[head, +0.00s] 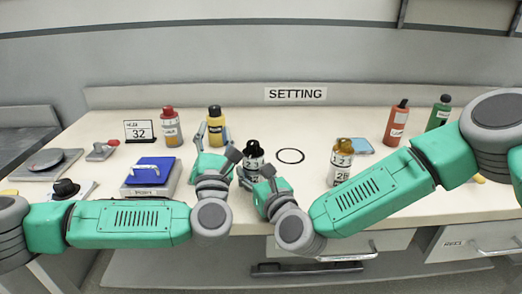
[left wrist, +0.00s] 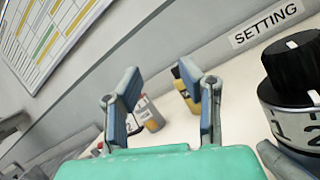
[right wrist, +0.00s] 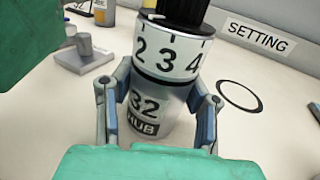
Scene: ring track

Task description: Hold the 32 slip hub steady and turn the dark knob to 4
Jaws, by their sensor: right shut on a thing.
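The 32 hub (head: 254,164) is a white cylinder with a black knob (head: 252,147), upright near the table's front edge. In the right wrist view the label on the hub (right wrist: 148,112) reads "32 HUB", and digits 2, 3, 4 show on its dial. The knob (right wrist: 183,10) has a white mark on the side near the 2. My right gripper (right wrist: 160,108) is shut around the hub's lower body. My left gripper (left wrist: 164,85) is open and empty, left of the hub. In the left wrist view the knob (left wrist: 294,62) is at the right edge, outside the fingers.
A similar hub with an amber knob (head: 343,165) stands to the right. A black ring (head: 290,156) lies between them. A yellow bottle (head: 216,125) and a grey, red-capped bottle (head: 171,130) stand behind my left gripper. A blue-topped scale (head: 152,175) and a "32" card (head: 139,131) are left.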

